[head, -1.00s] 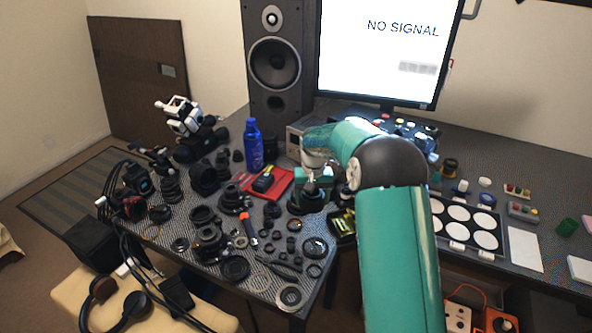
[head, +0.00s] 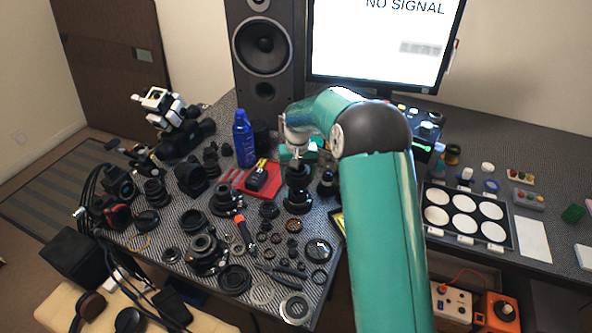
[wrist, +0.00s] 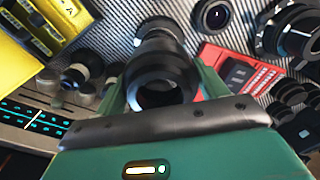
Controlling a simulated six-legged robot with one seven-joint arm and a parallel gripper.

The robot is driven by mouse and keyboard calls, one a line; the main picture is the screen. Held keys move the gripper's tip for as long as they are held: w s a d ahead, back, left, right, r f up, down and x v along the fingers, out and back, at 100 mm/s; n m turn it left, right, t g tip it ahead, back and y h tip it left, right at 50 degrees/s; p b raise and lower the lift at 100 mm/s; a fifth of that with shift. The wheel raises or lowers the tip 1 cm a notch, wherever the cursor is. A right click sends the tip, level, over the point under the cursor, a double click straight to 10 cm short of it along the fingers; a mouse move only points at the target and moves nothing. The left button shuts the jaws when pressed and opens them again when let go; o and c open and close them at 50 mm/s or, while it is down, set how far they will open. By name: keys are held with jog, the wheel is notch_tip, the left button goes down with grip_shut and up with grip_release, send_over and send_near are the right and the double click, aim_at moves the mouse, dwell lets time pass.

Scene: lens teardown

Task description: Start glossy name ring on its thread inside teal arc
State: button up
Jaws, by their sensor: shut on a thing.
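My gripper (wrist: 163,88) is shut on a dark ring-shaped part (wrist: 178,70), between its two teal fingers in the wrist view. The part looks black and hollow; I take it for the name ring, but no lettering is readable. A black lens barrel (wrist: 158,36) shows just beyond it, roughly in line. In the head view my gripper (head: 300,156) is above the upright black lens barrel (head: 298,198). Whether ring and barrel touch cannot be told, and the thread is hidden. I cannot make out a teal arc apart from my own teal fingers.
A red tray (head: 236,186) with a black and yellow item and a blue bottle (head: 245,138) stand left of the barrel. Several lens parts and loose rings crowd the mat. A palette of white discs (head: 464,222) lies right. A yellow box (wrist: 32,30) is close in the wrist view.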

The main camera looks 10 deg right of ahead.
jog(key=shift+s+f, duration=0.2)
jog(key=shift+f, duration=1.75)
jog(key=shift+w+f, duration=0.1)
jog(key=shift+f, duration=1.05)
jog(key=shift+f, duration=0.45)
jog(key=o, duration=1.1)
jog(key=shift+c, duration=0.2)
jog(key=shift+r, duration=0.15)
notch_tip(320, 180, up, 14)
